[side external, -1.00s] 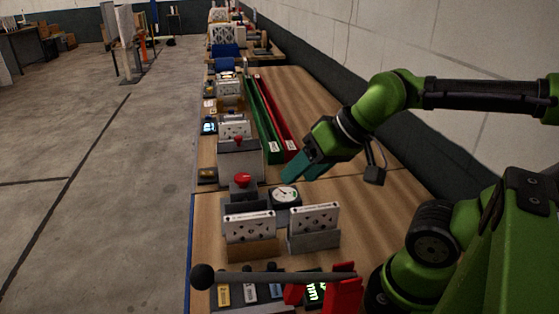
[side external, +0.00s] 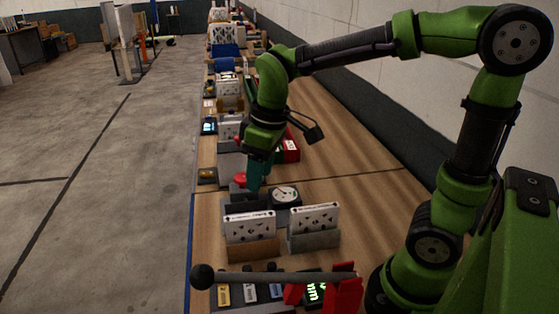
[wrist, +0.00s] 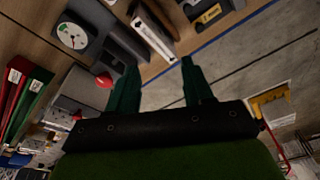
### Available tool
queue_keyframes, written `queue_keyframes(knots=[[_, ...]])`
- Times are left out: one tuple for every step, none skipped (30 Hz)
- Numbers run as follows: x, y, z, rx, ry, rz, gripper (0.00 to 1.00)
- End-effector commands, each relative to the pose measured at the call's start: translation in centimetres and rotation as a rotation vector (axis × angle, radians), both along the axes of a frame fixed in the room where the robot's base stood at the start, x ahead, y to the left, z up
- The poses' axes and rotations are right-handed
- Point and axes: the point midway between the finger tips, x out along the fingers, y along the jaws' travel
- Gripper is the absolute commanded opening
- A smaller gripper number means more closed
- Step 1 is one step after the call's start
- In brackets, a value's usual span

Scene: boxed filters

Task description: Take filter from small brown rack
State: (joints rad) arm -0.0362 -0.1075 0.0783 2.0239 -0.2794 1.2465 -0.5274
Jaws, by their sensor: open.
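The small brown rack (side external: 253,249) stands on the near part of the bench in the side view. A white boxed filter (side external: 249,228) with dark marks stands upright in it; the filter also shows in the wrist view (wrist: 152,36). A second white filter (side external: 315,218) stands in a grey rack (side external: 314,242) to its right. My gripper (side external: 257,186) has teal fingers and is above and behind the brown rack, apart from the filter. In the wrist view my gripper (wrist: 158,64) has its fingers apart with nothing between them.
A round gauge (side external: 285,195) stands behind the racks, with a red button (side external: 240,181) to its left. A grey lever with a black knob (side external: 202,277) crosses in front of the racks. Bare bench (side external: 365,215) lies to the right.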

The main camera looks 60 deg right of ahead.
Motion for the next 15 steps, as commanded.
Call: queue_keyframes(knots=[[1.3,0.3,-0.4,-0.034,0.050,0.116,0.51],[1.8,0.4,-0.4,-0.052,0.075,0.183,0.51],[2.4,0.4,-0.2,-0.071,0.095,0.262,0.51],[2.6,0.4,-0.1,-0.082,0.108,0.313,0.51],[2.8,0.3,0.2,-0.091,0.117,0.357,0.51],[2.8,0.3,0.6,-0.100,0.121,0.405,0.51],[2.8,0.2,0.9,-0.105,0.125,0.434,0.51],[2.7,0.2,1.1,-0.109,0.126,0.459,0.51],[2.5,0.2,1.1,-0.109,0.135,0.483,0.51],[2.4,0.2,1.0,-0.109,0.140,0.498,0.51],[2.3,0.2,0.8,-0.108,0.142,0.507,0.51],[2.3,0.2,0.4,-0.108,0.144,0.516,0.51],[2.3,0.1,0.1,-0.108,0.143,0.519,0.51],[2.3,0.1,-0.4,-0.109,0.144,0.520,0.51],[2.2,0.2,-1.1,-0.108,0.145,0.519,0.51]])
